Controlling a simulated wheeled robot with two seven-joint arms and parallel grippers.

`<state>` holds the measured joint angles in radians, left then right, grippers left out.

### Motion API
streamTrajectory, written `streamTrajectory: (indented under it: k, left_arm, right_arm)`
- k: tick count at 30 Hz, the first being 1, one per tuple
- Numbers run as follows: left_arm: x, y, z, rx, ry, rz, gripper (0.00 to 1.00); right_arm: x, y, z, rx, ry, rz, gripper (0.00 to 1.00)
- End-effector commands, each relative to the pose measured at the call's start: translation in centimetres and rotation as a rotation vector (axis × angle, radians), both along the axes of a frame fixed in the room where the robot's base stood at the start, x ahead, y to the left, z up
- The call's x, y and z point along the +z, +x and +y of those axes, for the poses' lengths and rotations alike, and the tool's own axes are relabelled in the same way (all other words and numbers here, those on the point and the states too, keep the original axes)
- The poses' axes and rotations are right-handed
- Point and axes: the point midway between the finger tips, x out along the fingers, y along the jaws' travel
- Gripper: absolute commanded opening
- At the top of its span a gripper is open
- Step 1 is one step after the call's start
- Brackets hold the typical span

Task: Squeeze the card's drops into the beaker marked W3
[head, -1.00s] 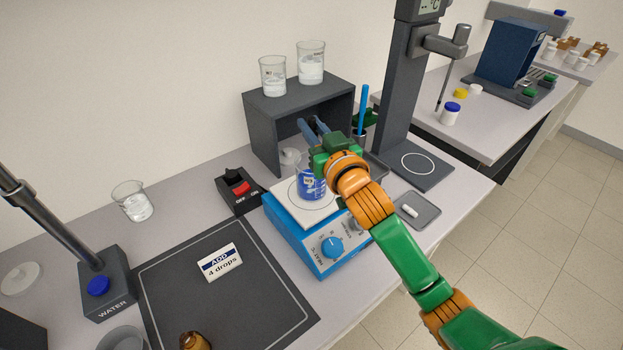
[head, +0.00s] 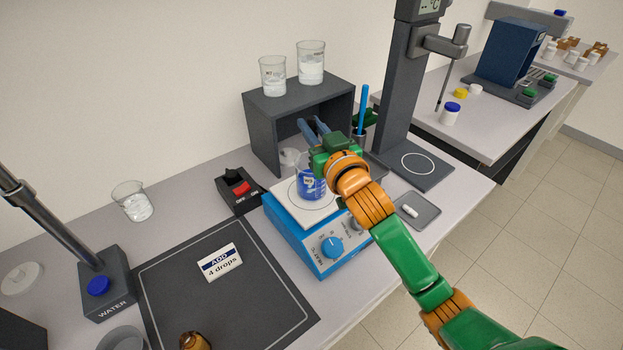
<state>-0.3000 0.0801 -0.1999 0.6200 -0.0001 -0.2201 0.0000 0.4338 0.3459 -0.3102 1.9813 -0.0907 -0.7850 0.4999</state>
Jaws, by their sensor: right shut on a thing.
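The card (head: 221,262) stands on the dark mat and reads "ADD 4 drops". A beaker with blue contents (head: 311,186) stands on the white plate of the blue hotplate (head: 310,242). It bears a small label I cannot read, so I cannot tell whether it is W3. My right gripper (head: 314,128) is at the beaker's upper rear side in the picture, its palm covering part of the rim. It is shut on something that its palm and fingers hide. My left gripper is not in view.
Two beakers (head: 273,77) with white contents stand on the dark shelf (head: 265,128), their marks too small to read. An amber bottle top (head: 194,341) shows at the bottom edge. A switch box (head: 238,192) and a tray (head: 418,211) flank the hotplate. The dark mat (head: 258,312) is mostly clear.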

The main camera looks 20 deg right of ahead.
Motion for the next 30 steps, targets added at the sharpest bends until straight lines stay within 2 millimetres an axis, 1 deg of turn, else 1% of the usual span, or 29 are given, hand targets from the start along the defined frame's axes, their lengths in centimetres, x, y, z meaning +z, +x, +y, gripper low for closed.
streamTrajectory:
  k: [13, 21, 29, 30]
  left_arm:
    - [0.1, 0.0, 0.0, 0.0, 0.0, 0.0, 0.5]
    - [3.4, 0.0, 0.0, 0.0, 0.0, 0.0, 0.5]
    - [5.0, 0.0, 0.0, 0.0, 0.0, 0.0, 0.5]
    - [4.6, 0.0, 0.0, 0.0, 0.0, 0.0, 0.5]
  right_arm:
    - [0.1, 0.0, 0.0, 0.0, 0.0, 0.0, 0.12]
    - [3.3, 0.0, 0.0, 0.0, 0.001, 0.0, 0.12]
    - [6.0, 0.0, 0.0, 0.0, 0.0, -0.002, 0.12]
    - [6.2, 0.0, 0.0, 0.0, 0.001, -0.004, 0.12]
